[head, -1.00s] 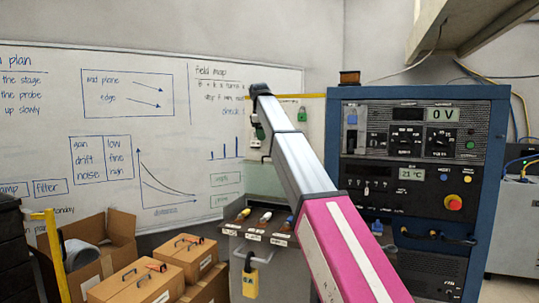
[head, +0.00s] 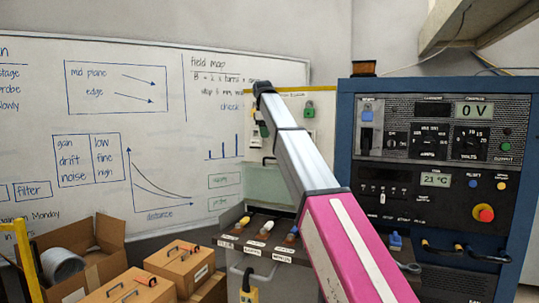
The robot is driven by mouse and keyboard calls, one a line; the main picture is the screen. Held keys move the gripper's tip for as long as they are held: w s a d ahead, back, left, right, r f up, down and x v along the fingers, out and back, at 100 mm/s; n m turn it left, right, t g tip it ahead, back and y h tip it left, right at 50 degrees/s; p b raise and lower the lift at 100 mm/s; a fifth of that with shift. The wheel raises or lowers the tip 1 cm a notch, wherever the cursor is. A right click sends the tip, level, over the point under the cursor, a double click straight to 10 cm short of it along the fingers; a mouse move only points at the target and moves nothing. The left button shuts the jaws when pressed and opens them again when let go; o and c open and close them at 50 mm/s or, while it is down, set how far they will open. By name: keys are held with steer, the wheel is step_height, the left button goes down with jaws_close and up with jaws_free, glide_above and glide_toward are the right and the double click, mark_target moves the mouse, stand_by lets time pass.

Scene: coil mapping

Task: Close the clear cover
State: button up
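A pale green, see-through panel (head: 262,178), which looks like the clear cover, stands raised at the back of a grey terminal box (head: 232,216). On the box's dark sloped top are yellow, white and blue-tipped plugs (head: 266,227) with white labels below them. The raised panel leaves these plugs uncovered. My arm, pink then silver, reaches up from the lower right and ends in a dark joint in front of the wall board. The arm hides the right part of the panel and box. I cannot make out my gripper or its fingers.
A blue instrument rack (head: 343,165) with displays and a red knob stands close at right. A yellow-and-black padlock (head: 248,288) hangs at the box's front. Cardboard boxes (head: 172,262) stand at lower left. A whiteboard (head: 100,130) covers the wall behind.

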mark_target(269, 158)
steer(key=x, duration=1)
steer(key=shift+d+f, duration=0.1)
steer(key=shift+f, duration=0.1)
jaws_close()
